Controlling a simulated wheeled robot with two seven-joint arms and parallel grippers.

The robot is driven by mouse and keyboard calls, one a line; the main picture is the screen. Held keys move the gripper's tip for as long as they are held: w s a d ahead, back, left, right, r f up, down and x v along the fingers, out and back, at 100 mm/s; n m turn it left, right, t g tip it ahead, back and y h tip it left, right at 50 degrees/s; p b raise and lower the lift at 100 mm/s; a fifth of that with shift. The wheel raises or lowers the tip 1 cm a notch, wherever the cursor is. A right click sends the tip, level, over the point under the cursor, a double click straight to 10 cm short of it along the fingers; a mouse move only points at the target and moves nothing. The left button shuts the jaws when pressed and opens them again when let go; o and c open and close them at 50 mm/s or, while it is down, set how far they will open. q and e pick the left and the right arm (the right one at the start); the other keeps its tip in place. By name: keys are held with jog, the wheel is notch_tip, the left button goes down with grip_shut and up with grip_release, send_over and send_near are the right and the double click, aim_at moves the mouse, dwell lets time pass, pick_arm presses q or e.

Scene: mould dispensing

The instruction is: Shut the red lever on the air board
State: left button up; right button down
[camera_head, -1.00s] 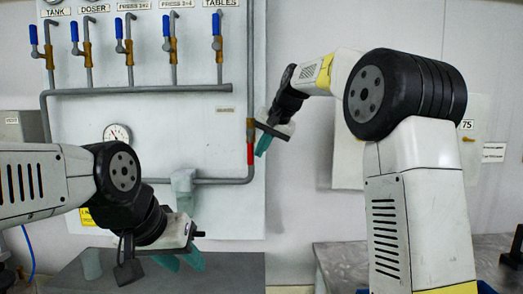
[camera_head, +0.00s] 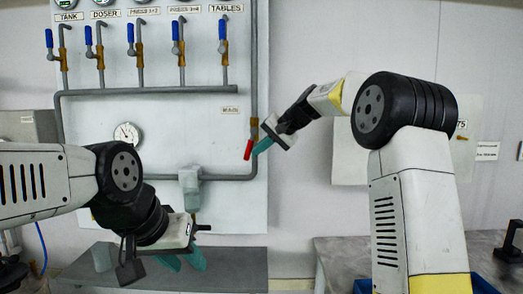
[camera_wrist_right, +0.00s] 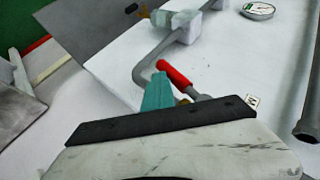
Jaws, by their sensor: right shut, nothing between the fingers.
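The red lever (camera_head: 248,149) hangs below the brass main valve (camera_head: 254,129) on the pipe at the air board's (camera_head: 170,130) right edge. It is slightly tilted, its lower end to the left. My right gripper (camera_head: 262,146) is shut and empty, its teal fingers just right of the lever. In the right wrist view the red lever (camera_wrist_right: 174,75) lies right beside the teal fingers (camera_wrist_right: 157,92); I cannot tell whether they touch. My left gripper (camera_head: 183,263) is low in front of the board, its teal fingers spread apart and empty.
Several blue-handled valves (camera_head: 132,33) line the board's top. A round gauge (camera_head: 127,134) and a pale filter unit (camera_head: 190,180) sit lower on it. A grey table (camera_head: 230,268) stands below, and another surface (camera_head: 345,255) stands at the right.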

jog(key=a+y, duration=0.1)
jog(key=a+m+y, duration=0.1)
jog(key=y, duration=0.1)
jog(key=shift+f+t, duration=0.15)
jog(key=shift+t, duration=0.25)
jog(key=shift+a+r+m+t+y, duration=0.5)
jog(key=shift+a+y, duration=0.25)
jog(key=shift+y, duration=0.4)
jog(key=shift+a+r+m+t+y, duration=0.45)
jog(key=shift+a+m+y, duration=0.25)
jog(key=shift+y, duration=0.4)
jog(key=shift+a+r+m+t+y, duration=0.45)
jog(key=shift+a+y, duration=0.35)
jog(key=shift+y, duration=0.35)
jog(key=shift+a+r, duration=0.1)
jog(key=shift+a, duration=0.05)
